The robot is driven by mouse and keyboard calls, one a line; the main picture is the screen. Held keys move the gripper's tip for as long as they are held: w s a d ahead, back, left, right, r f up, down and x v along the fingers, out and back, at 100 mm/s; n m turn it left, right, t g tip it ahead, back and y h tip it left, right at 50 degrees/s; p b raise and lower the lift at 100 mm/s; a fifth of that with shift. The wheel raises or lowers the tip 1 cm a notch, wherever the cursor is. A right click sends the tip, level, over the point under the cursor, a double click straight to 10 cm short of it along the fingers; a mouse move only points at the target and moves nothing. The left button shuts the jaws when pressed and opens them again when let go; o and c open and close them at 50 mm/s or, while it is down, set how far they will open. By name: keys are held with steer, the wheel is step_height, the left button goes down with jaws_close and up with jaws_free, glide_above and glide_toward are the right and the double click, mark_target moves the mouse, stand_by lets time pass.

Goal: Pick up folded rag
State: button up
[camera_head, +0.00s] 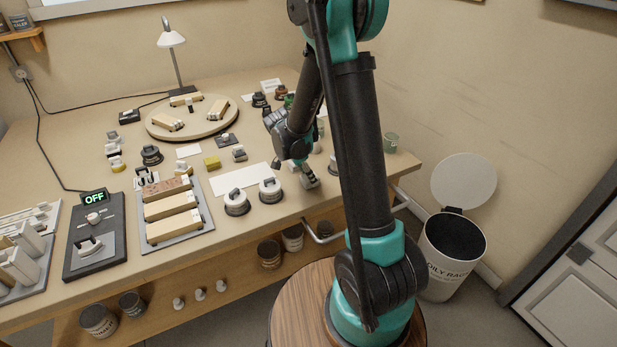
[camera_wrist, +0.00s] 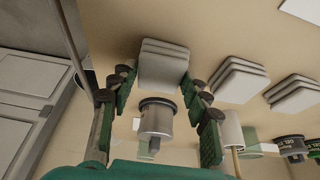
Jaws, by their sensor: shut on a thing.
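In the wrist view the folded rag (camera_wrist: 163,66) is a pale grey-beige stack of layers between my fingertips. My gripper (camera_wrist: 160,82), with green fingers and dark tip pads, is shut on it. In the head view my gripper (camera_head: 308,180) is low at the bench's front right edge, partly behind my arm. The rag is too small and hidden there to make out clearly.
Two similar layered stacks (camera_wrist: 237,82) lie to the right in the wrist view. A silver cylinder (camera_wrist: 155,118) shows between my fingers. The bench (camera_head: 262,215) holds several knobs and blocks. An open bin (camera_head: 438,270) lettered for oily rags stands right of the bench.

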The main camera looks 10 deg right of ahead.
step_height(320, 180, up, 20)
steer(key=shift+f, duration=0.15)
stand_by(0.3)
